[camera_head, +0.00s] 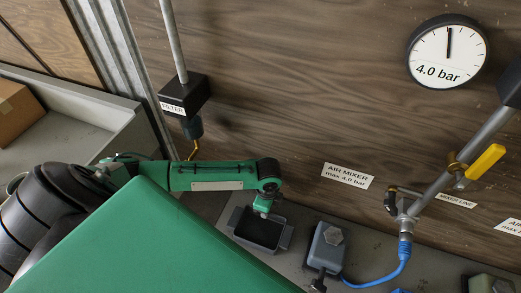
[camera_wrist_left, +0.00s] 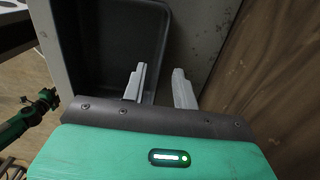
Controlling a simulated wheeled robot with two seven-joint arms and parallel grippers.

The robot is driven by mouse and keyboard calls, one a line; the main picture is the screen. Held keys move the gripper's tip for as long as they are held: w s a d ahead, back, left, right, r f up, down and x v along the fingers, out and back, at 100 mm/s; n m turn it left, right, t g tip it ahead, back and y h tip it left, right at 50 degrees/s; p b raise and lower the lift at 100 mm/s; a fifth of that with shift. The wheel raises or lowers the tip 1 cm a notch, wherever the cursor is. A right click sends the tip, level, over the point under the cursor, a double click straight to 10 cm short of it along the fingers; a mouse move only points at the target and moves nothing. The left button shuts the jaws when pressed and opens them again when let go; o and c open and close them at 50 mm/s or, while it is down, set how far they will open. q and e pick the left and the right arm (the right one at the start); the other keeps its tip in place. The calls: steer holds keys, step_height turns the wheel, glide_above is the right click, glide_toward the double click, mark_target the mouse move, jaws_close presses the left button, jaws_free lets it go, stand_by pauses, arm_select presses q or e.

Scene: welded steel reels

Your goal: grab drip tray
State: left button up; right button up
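The drip tray (camera_head: 259,236) is a dark, open, shallow tray with grey tabs at its two ends, sitting on the grey bench below the filter. It also shows in the left wrist view (camera_wrist_left: 95,65), where it fills the upper left. My left gripper (camera_head: 263,211) is at the tray's far wall. In the left wrist view its two pale fingers (camera_wrist_left: 158,88) stand apart, one over the tray's inside and one beyond its rim. I see no contact with the rim, and the fingertips' height over it is hard to tell. My right gripper is not in view.
The filter (camera_head: 184,98) hangs on its pipe at the back wall. Right of the tray stand a grey block with a knob (camera_head: 327,246), a blue hose (camera_head: 385,279) and a yellow-handled valve (camera_head: 478,165). A pressure gauge (camera_head: 447,57) hangs above them.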

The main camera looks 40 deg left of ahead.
arm_select(q)
steer(key=shift+d+f+p, duration=0.1)
steer(key=shift+f+p, duration=0.2)
steer(key=shift+f, duration=1.25)
jaws_close()
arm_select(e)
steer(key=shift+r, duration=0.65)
arm_select(q)
steer(key=shift+r, duration=0.2)
